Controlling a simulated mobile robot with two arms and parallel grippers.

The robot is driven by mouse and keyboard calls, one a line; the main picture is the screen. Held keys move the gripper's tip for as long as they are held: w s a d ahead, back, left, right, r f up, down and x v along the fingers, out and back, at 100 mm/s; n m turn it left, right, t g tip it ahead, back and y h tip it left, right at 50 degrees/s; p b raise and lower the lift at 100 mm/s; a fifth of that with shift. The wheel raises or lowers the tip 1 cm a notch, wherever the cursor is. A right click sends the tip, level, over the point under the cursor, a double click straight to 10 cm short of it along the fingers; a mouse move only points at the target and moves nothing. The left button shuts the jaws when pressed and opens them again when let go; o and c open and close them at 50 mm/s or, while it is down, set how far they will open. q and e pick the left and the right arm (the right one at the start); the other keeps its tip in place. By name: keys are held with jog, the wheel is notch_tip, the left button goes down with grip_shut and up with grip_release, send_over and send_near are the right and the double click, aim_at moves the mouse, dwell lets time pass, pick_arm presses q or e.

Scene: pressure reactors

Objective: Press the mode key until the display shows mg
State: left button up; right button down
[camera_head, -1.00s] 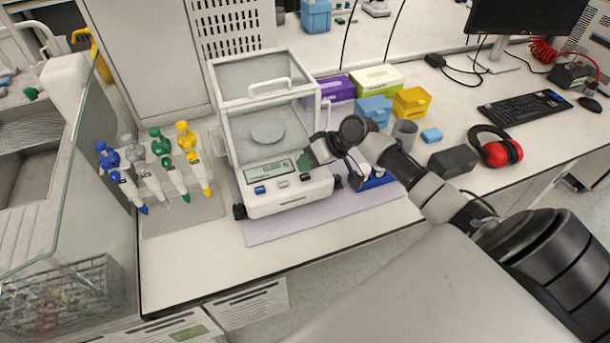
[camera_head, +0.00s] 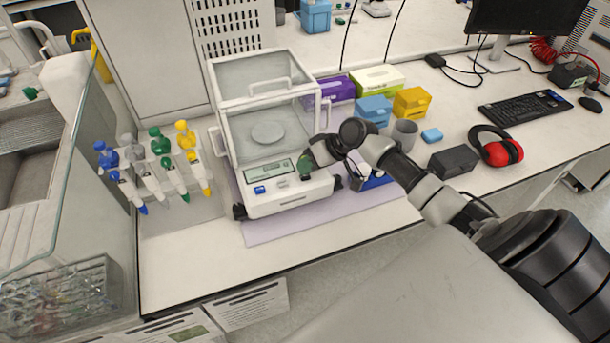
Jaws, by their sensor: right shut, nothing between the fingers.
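The balance (camera_head: 290,199) is a white box with a glass draft shield (camera_head: 262,82) and a round pan (camera_head: 268,132) inside. Its front panel has a display (camera_head: 268,168), whose text is too small to read. A blue key (camera_head: 260,190) lies below the display at left, and a pale key (camera_head: 282,184) lies to its right. My right gripper (camera_head: 305,172) is shut and empty, with its green-tinted tip low over the right part of the panel. I cannot tell whether it touches a key. My left gripper is not in view.
Pipettes with coloured tops (camera_head: 160,145) stand left of the balance. Purple (camera_head: 335,88) and green (camera_head: 378,79) boxes and a yellow box (camera_head: 412,102) stand behind my right arm. A blue rack (camera_head: 375,180) is right of the balance. The front bench strip is clear.

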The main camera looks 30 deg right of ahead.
jog(key=shift+f, duration=0.45)
dwell(0.6)
jog(key=shift+r+p, duration=0.55)
jog(key=shift+r, duration=0.35)
jog(key=shift+r, duration=0.1)
notch_tip(320, 180, up, 5)
jog(key=p, duration=0.4)
jog(key=shift+p, duration=0.3)
jog(key=shift+f, duration=0.2)
